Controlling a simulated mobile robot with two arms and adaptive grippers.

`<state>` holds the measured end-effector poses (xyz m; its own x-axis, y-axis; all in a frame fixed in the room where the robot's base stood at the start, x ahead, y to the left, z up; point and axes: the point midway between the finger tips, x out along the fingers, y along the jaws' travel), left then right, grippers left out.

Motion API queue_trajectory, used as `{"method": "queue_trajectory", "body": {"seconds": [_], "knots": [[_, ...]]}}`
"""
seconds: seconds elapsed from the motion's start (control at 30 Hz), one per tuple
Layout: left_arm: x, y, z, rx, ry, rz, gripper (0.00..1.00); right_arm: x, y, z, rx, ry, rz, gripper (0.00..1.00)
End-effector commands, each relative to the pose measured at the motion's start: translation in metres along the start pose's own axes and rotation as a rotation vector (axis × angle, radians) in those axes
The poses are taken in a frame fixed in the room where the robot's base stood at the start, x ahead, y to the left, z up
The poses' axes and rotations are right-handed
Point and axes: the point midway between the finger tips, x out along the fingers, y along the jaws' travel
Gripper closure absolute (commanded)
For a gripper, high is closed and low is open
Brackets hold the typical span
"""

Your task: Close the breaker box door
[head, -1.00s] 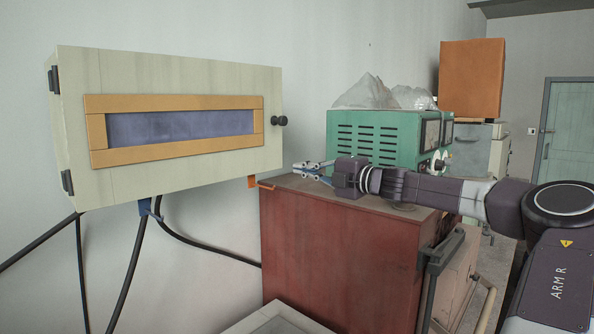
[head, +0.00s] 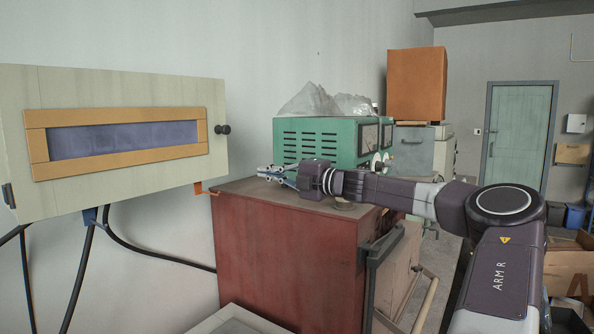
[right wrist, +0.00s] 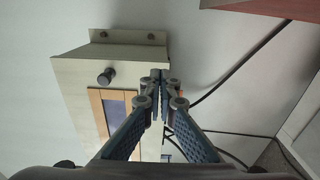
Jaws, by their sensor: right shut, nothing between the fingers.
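The breaker box (head: 16,178) is a pale cream box on the wall at the left of the head view. Its door (head: 130,193) faces me, looks flush with the box and shut, and has a yellow-framed dark window and a black knob (head: 222,129) at its right edge. In the right wrist view the box and its knob (right wrist: 106,77) show at a slant. My right gripper (head: 264,172) is shut and empty, to the right of the box and apart from the door. Its closed fingers (right wrist: 160,82) also show in the wrist view. My left gripper is out of view.
A red cabinet (head: 285,240) stands right of the box, under my right gripper. A green instrument (head: 315,141) and an orange box (head: 416,84) are behind it. Black cables (head: 150,253) hang below the breaker box. A green room door (head: 519,140) is far right.

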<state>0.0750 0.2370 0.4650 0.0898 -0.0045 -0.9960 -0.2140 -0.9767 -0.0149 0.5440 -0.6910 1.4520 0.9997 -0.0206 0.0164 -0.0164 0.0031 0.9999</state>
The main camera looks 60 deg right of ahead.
Motion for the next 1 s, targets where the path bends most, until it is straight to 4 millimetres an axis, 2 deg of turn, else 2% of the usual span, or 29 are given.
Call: {"method": "queue_trajectory", "body": {"seconds": [0.1,0.17,0.27,0.4,0.5,0.8,1.0], "knots": [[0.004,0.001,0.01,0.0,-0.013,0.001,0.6,-0.004,-0.004,0.013,0.0,-0.001,-0.005,1.0],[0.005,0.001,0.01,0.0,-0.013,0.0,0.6,-0.005,-0.005,0.02,0.001,-0.001,-0.004,1.0],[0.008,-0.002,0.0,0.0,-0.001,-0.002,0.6,-0.009,-0.005,0.032,0.0,-0.002,-0.004,1.0],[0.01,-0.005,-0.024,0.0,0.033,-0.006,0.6,-0.014,-0.003,0.05,0.001,-0.002,-0.003,1.0],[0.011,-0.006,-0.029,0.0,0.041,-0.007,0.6,-0.018,-0.004,0.062,0.001,-0.002,-0.005,1.0],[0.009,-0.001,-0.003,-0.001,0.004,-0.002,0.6,-0.023,-0.003,0.081,0.001,0.0,-0.005,1.0],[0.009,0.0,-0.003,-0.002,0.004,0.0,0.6,-0.024,-0.002,0.083,0.001,0.002,-0.004,1.0]]}}
